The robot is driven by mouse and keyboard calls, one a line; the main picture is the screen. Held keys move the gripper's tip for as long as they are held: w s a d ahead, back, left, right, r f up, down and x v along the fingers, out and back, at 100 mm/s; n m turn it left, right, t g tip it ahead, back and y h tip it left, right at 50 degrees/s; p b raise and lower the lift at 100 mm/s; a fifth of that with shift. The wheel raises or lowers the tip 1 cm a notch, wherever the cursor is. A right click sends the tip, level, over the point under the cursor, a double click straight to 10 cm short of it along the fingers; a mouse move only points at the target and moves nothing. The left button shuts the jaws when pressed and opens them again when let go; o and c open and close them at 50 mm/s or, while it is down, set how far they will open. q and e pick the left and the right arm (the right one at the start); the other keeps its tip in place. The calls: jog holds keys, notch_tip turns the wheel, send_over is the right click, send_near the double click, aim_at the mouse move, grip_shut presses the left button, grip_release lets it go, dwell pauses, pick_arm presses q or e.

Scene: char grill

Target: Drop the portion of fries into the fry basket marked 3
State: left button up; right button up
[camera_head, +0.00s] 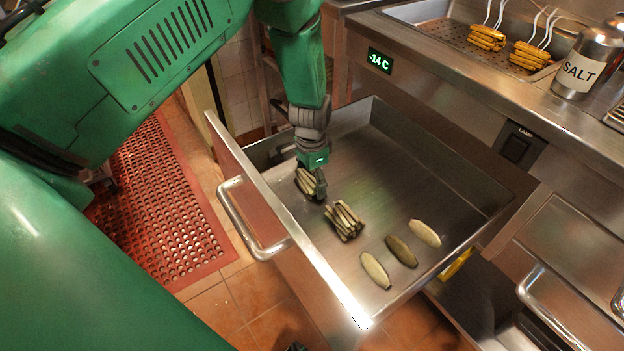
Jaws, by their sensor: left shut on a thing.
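My left gripper (314,181) reaches down into the open steel drawer (372,125) and is shut on a portion of pale fries (306,181), near the drawer's left wall. A second portion of fries (344,220) lies in the drawer just right of and nearer than the held one. Whether the held portion touches the drawer floor, I cannot tell. No fry basket marked 3 can be made out in this view. My right gripper is out of view.
Three oval pieces (401,251) lie at the drawer's near right. Yellow fry bundles (487,37) sit with pale hooks in a recessed counter tray (408,13) at top right. A salt shaker (580,72) stands beside it. The drawer's front wall and handle (240,215) face left.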

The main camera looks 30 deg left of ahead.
aim_at(312, 175)
pick_arm(q)
notch_tip(312, 175, up, 10)
jog(key=p, duration=0.2)
jog(key=shift+f+p, duration=0.1)
jog(key=shift+p, duration=0.25)
